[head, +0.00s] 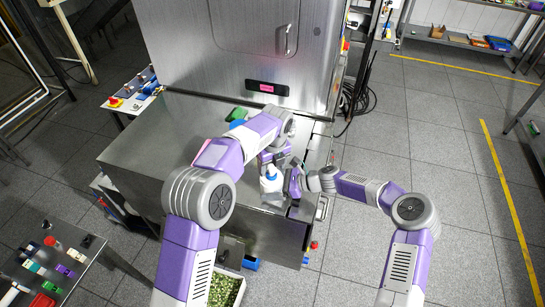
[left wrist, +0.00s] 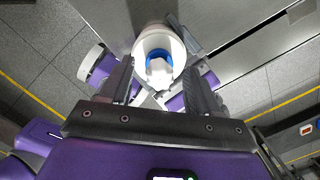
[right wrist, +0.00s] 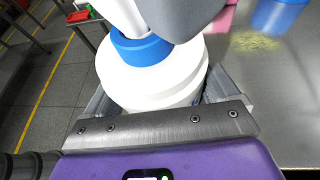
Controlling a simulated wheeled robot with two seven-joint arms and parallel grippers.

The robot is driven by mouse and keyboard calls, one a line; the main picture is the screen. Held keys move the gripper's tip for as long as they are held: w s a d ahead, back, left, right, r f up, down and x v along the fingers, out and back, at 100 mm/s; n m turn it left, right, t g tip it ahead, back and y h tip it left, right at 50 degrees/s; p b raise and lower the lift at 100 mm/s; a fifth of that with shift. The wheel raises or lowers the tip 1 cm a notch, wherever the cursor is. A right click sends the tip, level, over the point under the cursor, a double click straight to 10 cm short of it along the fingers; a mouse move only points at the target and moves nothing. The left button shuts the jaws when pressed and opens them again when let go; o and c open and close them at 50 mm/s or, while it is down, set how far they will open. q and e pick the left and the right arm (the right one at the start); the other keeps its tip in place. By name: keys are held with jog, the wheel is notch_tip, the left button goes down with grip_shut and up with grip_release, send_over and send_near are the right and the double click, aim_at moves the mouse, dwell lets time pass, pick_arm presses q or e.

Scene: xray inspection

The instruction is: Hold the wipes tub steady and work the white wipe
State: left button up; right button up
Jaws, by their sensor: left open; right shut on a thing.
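The white wipes tub (head: 270,185) stands near the right edge of the steel bench. It has a blue ring on top, and a white wipe (right wrist: 122,14) sticks up from the ring. My right gripper (head: 291,182) is shut on the tub body (right wrist: 160,88) from the right side. My left gripper (head: 270,158) is open just above the tub, pointing down. In the left wrist view the blue ring and wipe (left wrist: 158,68) show between its spread fingers. A grey part of the left gripper hides some of the tub's top in the right wrist view.
The steel bench top (head: 150,150) has bare room to the left. A green item (head: 237,114) and a blue container (right wrist: 280,14) lie farther back. A greenish patch (right wrist: 255,42) marks the bench. The tall steel cabinet (head: 180,40) stands behind.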

pick_arm(q)
jog(key=shift+f, duration=0.55)
grip_shut()
jog(key=shift+r, duration=0.3)
dwell(2.1)
